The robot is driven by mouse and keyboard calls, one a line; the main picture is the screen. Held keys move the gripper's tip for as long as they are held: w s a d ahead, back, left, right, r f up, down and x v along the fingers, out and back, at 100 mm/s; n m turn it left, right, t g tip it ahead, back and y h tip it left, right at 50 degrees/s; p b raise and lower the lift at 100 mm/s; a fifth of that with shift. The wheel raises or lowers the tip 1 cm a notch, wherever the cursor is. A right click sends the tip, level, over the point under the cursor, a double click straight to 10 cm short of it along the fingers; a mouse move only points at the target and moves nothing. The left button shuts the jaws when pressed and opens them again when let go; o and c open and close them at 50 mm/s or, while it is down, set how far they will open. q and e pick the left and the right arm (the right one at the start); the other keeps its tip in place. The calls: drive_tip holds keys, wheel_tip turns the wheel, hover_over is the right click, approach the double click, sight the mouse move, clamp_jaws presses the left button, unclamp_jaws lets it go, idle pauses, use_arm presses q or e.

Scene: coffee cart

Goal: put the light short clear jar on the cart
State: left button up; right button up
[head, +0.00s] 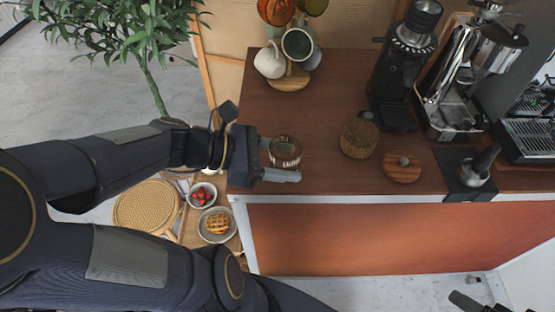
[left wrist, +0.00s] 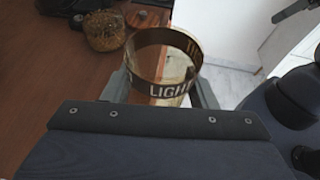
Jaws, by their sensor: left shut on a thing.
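The light short clear jar (head: 286,152) is a round clear jar with a dark band. In the left wrist view the band on the jar (left wrist: 165,88) reads "LIGH", with the rest cut off. My left gripper (head: 281,158) is shut on the jar, one finger on each side. In the head view the jar overlaps the left end of the cart's brown wooden top (head: 320,115). I cannot tell whether it touches the top or is held above it. A dark part at the bottom right of the head view may be my right gripper; its fingers cannot be made out.
A filled jar (head: 359,138) and a round wooden lid (head: 401,167) stand to the right. A grinder (head: 400,80) and an espresso machine (head: 465,90) are behind them. A mug stand (head: 289,78) is at the back left. Bowls (head: 217,225) sit lower left. The top's front middle is clear.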

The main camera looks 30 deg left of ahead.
sight(284, 146)
use_arm(q)
drive_tip(key=w+a+f, duration=0.1)
drive_tip(key=w+f, duration=0.1)
drive_tip(key=w, duration=0.1)
drive_tip(key=w+a+f+b, duration=0.1)
drive_tip(key=w+a+f, duration=0.1)
drive_tip(key=w+f, duration=0.1)
drive_tip(key=w+a+f, duration=0.2)
drive_tip(key=w+f, duration=0.1)
drive_tip(key=shift+w+f, duration=0.1)
drive_tip(key=shift+w, duration=0.1)
wheel_tip(284, 146, down, 4)
drive_tip(key=shift+w+a+r+b, duration=0.15)
drive_tip(key=shift+r+b, duration=0.1)
drive_tip(key=shift+b, duration=0.2)
drive_tip(key=shift+f, duration=0.2)
drive_tip(key=o, duration=1.3)
drive_tip(key=shift+r, duration=0.1)
